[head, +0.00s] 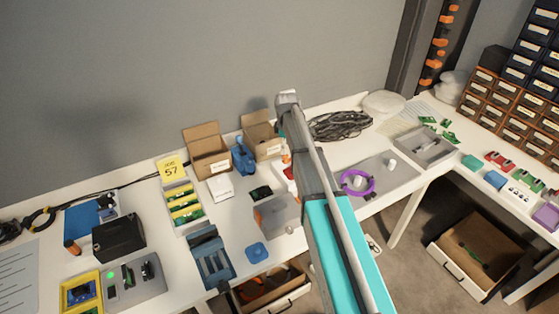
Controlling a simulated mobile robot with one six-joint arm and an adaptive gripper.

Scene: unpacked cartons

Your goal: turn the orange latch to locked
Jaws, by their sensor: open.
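I cannot pick out the orange latch for certain in the head view. A small orange patch (259,217) shows at the left edge of a grey box (280,213), just left of my arm. Another small orange spot (286,158) shows above a red and white item (290,173), partly behind my arm. Both are too small to tell any latch position. My grey and teal arm crosses the middle of the view and covers part of the bench. My gripper cannot be made out.
The white bench (180,262) is crowded. Open cartons (208,152) stand at the back. A blue holder (210,258) and blue pad (257,252) lie left of my arm. A purple ring (357,182) lies on a grey mat (385,180) at right. Open drawers (478,255) jut out below.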

